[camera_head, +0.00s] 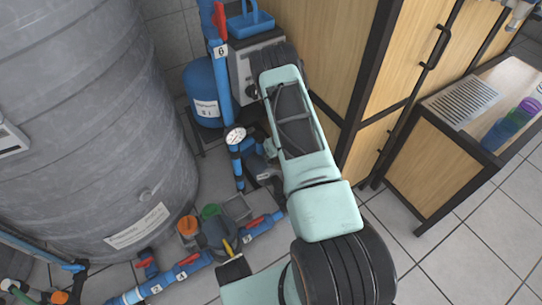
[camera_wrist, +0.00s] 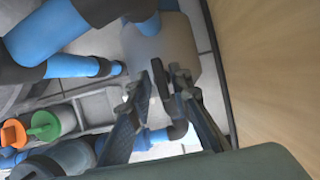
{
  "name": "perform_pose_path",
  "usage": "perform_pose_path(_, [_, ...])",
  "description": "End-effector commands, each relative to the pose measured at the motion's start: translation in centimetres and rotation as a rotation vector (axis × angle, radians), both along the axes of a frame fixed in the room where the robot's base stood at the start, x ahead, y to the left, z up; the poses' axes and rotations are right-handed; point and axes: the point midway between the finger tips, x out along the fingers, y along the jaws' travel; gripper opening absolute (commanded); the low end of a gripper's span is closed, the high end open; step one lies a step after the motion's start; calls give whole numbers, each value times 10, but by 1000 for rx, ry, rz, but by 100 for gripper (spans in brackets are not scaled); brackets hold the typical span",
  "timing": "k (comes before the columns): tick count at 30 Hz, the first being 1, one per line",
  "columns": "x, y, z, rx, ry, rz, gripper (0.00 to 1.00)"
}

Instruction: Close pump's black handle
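In the wrist view, a grey rounded pump-like body (camera_wrist: 178,42) lies ahead of my gripper (camera_wrist: 165,88). My gripper's two dark fingers are spread apart with a gap between them. A small black bar, likely the pump's black handle (camera_wrist: 160,78), shows in the gap between the fingertips. I cannot tell whether either finger touches it. In the head view, my arm covers much of this spot, and the handle and fingertips cannot be made out clearly.
A large grey tank (camera_head: 90,120) stands at the left. A blue pressure vessel (camera_head: 203,90), a gauge (camera_head: 235,136) and blue pipes (camera_head: 182,274) crowd the arm. A wooden cabinet (camera_head: 325,45) stands close on the right. Orange (camera_wrist: 13,132) and green (camera_wrist: 44,125) caps sit at the lower left.

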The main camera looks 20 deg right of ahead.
Motion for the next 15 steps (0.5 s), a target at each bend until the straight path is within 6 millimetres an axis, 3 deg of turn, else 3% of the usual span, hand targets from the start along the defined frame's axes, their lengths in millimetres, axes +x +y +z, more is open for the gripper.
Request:
perform_pose_path(10, [0, 0, 1, -1, 0, 2, 27])
perform_pose_path(15, [-4, -1, 14, -2, 0, 2, 27])
